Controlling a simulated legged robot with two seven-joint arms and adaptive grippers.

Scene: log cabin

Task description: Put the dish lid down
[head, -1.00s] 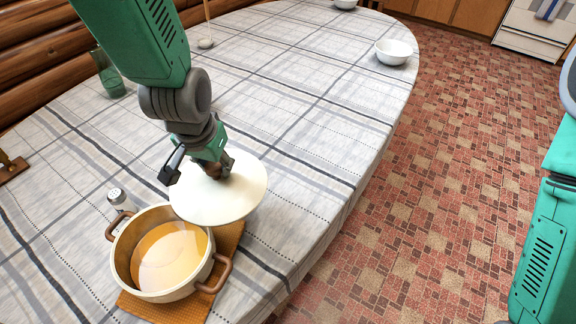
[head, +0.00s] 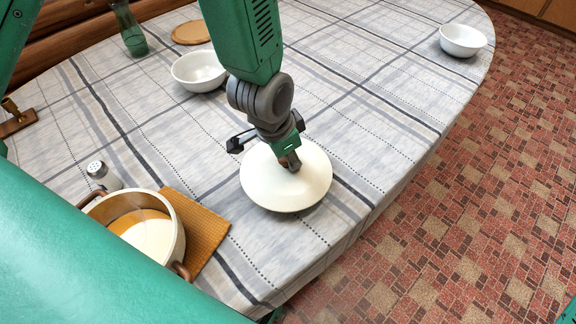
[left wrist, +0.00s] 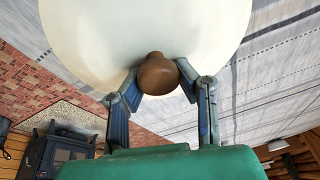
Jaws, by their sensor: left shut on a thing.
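The dish lid (head: 268,185) is a round white disc with a brown knob, over the tablecloth to the right of the pot in the head view. My left gripper (head: 290,160) is shut on the lid's knob. The left wrist view shows the brown knob (left wrist: 158,74) between the two fingers, with the white lid (left wrist: 110,35) behind it. The lid looks close to the cloth and about level; I cannot tell if it touches. The uncovered pot (head: 176,232) holds yellowish soup and is partly hidden by a green part of me. My right gripper is not in view.
The pot stands on an orange mat (head: 208,236). A salt shaker (head: 102,176) stands behind it. White bowls (head: 197,72) (head: 463,41), a wooden board (head: 191,33) and a green glass vase (head: 130,32) stand farther back. The table edge curves close by the lid's right.

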